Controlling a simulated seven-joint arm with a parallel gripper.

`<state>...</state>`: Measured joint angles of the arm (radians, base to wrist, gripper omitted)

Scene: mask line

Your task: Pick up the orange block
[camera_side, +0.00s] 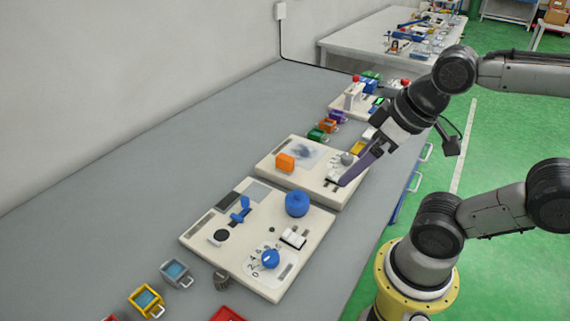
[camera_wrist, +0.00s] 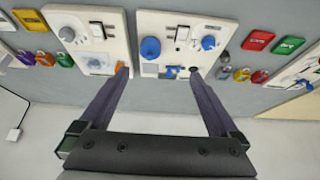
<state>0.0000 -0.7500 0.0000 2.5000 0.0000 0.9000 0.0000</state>
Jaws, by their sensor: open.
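The orange block (camera_side: 285,162) sits on the left part of a cream board (camera_side: 262,166) in the side view, beside a printed picture patch. In the wrist view the orange block (camera_wrist: 121,67) shows small, close to the tip of the left finger in the picture and partly covered by it. My gripper (camera_side: 345,182) has long purple fingers and reaches down over the right edge of the same board, to the right of the block and apart from it. In the wrist view my gripper (camera_wrist: 160,76) is open with nothing held between the fingers.
A nearer cream board (camera_side: 210,258) carries a blue round knob (camera_side: 297,204), a blue dial (camera_side: 269,259) and a switch (camera_side: 293,238). A grey knob (camera_side: 347,159) stands near my fingers. Small coloured bins, such as a yellow one (camera_side: 146,300), line the grey table. The left tabletop is clear.

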